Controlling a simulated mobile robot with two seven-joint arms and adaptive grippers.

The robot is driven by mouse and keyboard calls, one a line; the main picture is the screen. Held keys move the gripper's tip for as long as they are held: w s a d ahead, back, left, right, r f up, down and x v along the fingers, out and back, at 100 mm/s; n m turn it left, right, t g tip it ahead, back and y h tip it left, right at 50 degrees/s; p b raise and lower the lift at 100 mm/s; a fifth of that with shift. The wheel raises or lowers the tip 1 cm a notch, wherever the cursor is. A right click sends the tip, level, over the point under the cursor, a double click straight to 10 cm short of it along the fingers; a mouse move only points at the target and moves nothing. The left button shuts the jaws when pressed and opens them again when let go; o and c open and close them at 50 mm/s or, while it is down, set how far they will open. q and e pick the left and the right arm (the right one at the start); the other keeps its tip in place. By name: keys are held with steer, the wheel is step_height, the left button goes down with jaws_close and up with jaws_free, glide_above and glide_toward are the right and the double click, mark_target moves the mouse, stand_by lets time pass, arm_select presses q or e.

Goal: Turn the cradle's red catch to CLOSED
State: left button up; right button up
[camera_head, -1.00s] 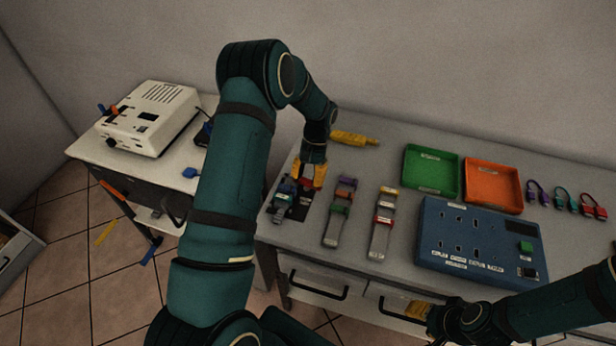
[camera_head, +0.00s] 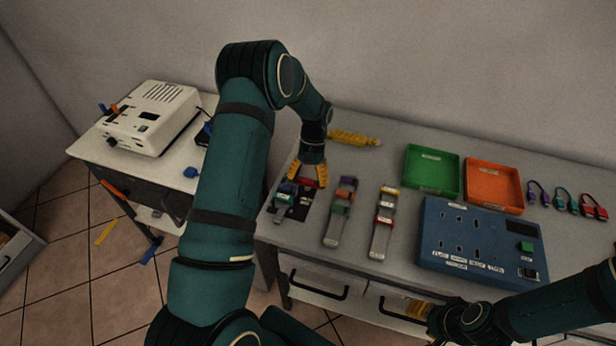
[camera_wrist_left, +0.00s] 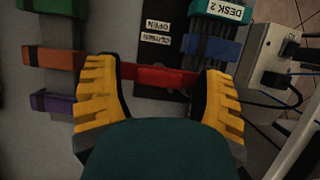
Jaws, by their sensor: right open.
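The cradle is a dark plate (camera_head: 301,208) at the left end of the grey workbench. It also shows in the left wrist view (camera_wrist_left: 154,68), with white OPEN and CLOSED labels. The red catch (camera_wrist_left: 160,77) lies crosswise in that view, below the labels; it also shows in the head view (camera_head: 309,183). My left gripper (camera_head: 308,175) is over the catch, its yellow fingers wide apart. In the wrist view the fingers (camera_wrist_left: 160,95) stand at either end of the catch; contact is unclear. My right gripper (camera_head: 415,309) is open, low by the bench drawers.
A DESK 2 connector (camera_wrist_left: 220,11) and blue clip (camera_wrist_left: 212,47) sit beside the catch. Two strips with coloured clips (camera_head: 340,212) (camera_head: 381,238) lie to the right. Beyond are a blue socket panel (camera_head: 433,232), green tray (camera_head: 409,178) and orange tray (camera_head: 470,184).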

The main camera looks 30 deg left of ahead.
arm_select(q)
steer(key=shift+w+r, duration=0.1)
steer(key=shift+r, duration=0.05)
steer(key=v, duration=1.2)
stand_by(0.4)
